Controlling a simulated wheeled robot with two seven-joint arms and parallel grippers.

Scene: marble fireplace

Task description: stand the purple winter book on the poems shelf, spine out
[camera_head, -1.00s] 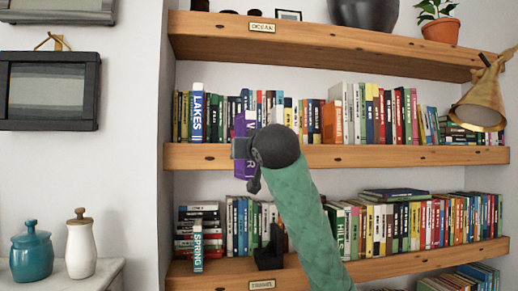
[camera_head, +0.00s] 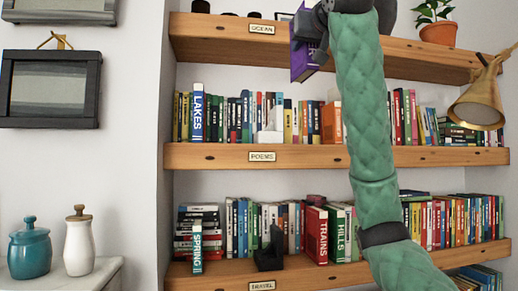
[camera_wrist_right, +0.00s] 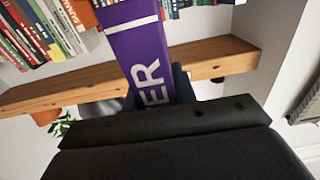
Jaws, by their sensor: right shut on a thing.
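The purple winter book (camera_head: 303,58) is held high, in front of the ocean shelf's board and its right-hand part is hidden by my arm. My right gripper (camera_head: 316,24) is shut on it. In the right wrist view the purple book (camera_wrist_right: 140,50) shows white letters "ER" on its spine and sits between the dark fingers (camera_wrist_right: 155,88). The poems shelf (camera_head: 340,156) is the middle board, with a "POEMS" label (camera_head: 262,156). It lies below the book. My left gripper is not in view.
The poems shelf carries the blue Lakes book (camera_head: 197,113), many other books and a white bookend (camera_head: 270,132). The ocean shelf (camera_head: 220,40) is above. A brass lamp (camera_head: 482,104) juts in at the right. A plant pot (camera_head: 438,32) stands top right.

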